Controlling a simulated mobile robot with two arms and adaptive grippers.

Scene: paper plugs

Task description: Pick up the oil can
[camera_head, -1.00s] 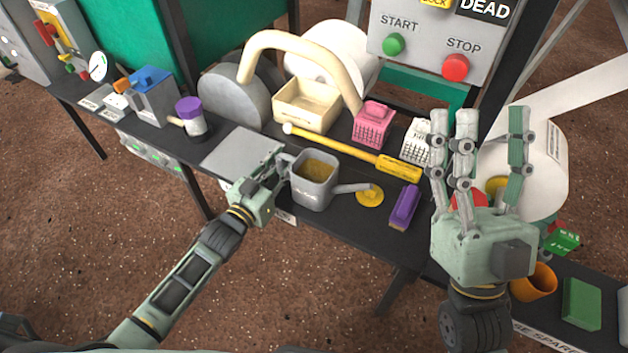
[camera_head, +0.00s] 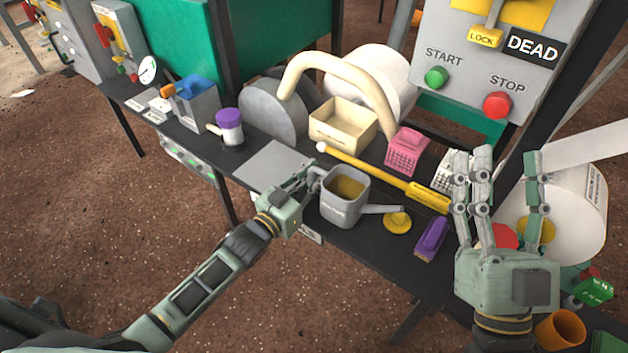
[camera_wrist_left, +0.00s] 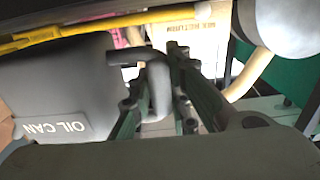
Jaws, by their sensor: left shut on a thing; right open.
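The grey oil can (camera_head: 343,205), open-topped with a yellowish inside and a spout pointing right, is upright over the front part of the dark bench. My left gripper (camera_head: 310,181) is at its left side, shut on its handle. In the left wrist view, the can (camera_wrist_left: 75,85) shows its "OIL CAN" label, and my left gripper's fingers (camera_wrist_left: 157,100) close around the curved grey handle. I cannot tell whether the can's base touches the bench. My right gripper (camera_head: 500,185) is open and empty, fingers up, at the right.
A yellow disc (camera_head: 397,222) and purple brush (camera_head: 431,239) lie right of the can. A yellow-handled tool (camera_head: 385,178) lies behind it. A grey plate (camera_head: 272,165) is to its left. A cream tray (camera_head: 342,128) and pink basket (camera_head: 406,152) stand farther back.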

